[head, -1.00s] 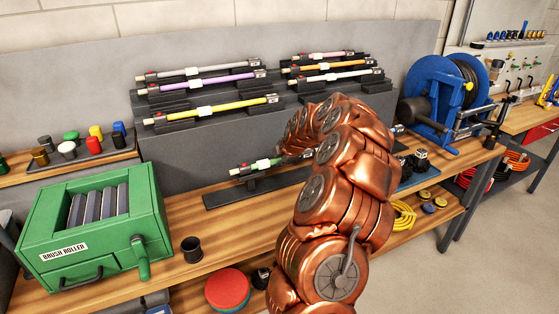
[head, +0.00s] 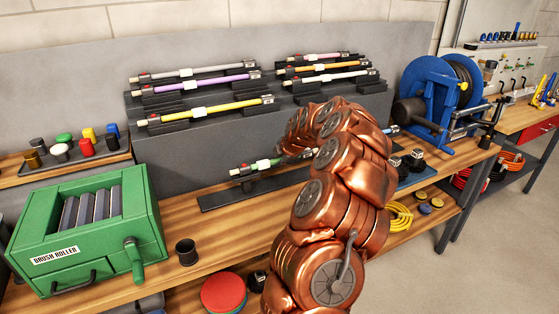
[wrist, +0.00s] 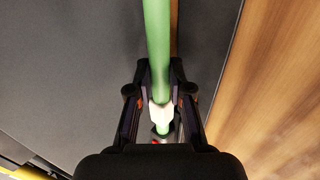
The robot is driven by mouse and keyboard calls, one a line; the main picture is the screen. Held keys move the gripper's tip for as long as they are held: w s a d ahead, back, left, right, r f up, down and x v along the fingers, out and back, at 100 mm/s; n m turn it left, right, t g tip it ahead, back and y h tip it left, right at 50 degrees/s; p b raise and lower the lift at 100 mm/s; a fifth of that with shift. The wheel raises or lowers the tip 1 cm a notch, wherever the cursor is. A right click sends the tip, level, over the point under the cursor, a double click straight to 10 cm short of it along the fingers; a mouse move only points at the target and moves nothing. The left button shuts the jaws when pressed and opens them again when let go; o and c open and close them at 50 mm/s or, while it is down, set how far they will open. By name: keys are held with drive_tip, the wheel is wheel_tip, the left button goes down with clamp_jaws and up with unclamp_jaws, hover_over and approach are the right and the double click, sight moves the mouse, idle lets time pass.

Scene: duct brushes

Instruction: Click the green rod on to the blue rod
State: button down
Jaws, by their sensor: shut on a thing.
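The green rod (head: 263,165) shows in the head view left of my arm, roughly level, above a dark stand. In the wrist view the green rod (wrist: 158,45) runs up the picture, with a white collar between my fingers. My gripper (wrist: 159,112) is shut on the rod at this collar. In the head view my copper arm hides most of the gripper and the rod's right part. A small light-blue piece (head: 391,130) shows just right of my arm and may be the blue rod; the rest of it is hidden. I cannot see whether the rods touch.
The dark stand (head: 222,199) is on the wooden bench. Racks behind hold several rods, among them a yellow rod (head: 225,108). A green brush roller box (head: 130,215) and a black cup (head: 187,251) stand left. A blue reel (head: 418,75) stands right.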

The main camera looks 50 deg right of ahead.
drive_tip(key=shift+s+d+b, duration=0.25)
drive_tip(key=shift+d+b, duration=0.3)
drive_tip(key=shift+d, duration=0.05)
drive_tip(key=shift+s+d+b, duration=0.2)
drive_tip(key=shift+d+b, duration=0.3)
drive_tip(key=shift+d, duration=0.1)
idle(0.4)
drive_tip(key=c, duration=1)
unclamp_jaws()
drive_tip(key=shift+v, duration=6)
